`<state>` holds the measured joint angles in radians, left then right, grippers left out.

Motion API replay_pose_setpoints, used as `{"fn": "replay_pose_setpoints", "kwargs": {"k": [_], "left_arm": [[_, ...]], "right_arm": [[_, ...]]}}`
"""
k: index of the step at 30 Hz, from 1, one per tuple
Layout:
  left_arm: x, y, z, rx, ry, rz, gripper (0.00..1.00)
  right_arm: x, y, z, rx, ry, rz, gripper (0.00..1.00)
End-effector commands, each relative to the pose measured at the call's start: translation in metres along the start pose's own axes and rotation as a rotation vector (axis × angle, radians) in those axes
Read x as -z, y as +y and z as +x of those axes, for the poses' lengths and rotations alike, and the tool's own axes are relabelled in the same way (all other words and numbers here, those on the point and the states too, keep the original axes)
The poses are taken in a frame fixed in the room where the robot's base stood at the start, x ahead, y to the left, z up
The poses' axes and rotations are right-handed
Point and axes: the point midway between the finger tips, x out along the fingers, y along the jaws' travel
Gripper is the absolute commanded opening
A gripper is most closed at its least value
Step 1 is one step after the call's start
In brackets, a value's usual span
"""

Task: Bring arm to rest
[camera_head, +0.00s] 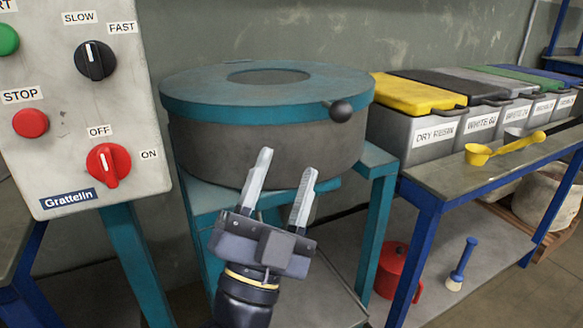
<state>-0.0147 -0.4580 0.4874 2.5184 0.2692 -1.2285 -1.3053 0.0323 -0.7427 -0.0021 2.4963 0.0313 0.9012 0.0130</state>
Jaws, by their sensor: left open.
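My left gripper (285,182) is open and empty, its two pale fingers pointing up. In the picture it overlaps the lower front of a round grey machine drum (245,150) with a teal lid (195,88). I cannot tell how far the fingertips are from the drum. A dark ball knob (341,110) sits at the right of the lid. The lid lies flat on the drum. My right gripper is not in view.
A control panel (75,130) with knobs and buttons stands at the left. A blue-framed bench (440,178) at the right bears lidded bins (418,130) and a yellow scoop (478,153). A red pot (392,262) and blue-handled brush (462,262) sit below.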

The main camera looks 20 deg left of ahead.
Motion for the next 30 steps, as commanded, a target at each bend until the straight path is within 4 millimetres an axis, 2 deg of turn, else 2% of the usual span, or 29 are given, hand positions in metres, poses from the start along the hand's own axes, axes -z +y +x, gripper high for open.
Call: {"fn": "replay_pose_setpoints", "kwargs": {"k": [21,30], "left_arm": [[-0.0063,0.0031,-0.0050,-0.011,-0.013,0.006,0.48],[-0.0028,-0.0013,0.0005,-0.010,-0.015,0.006,0.48]], "right_arm": [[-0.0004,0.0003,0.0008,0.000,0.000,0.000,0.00],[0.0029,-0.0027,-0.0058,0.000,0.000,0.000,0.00]]}}
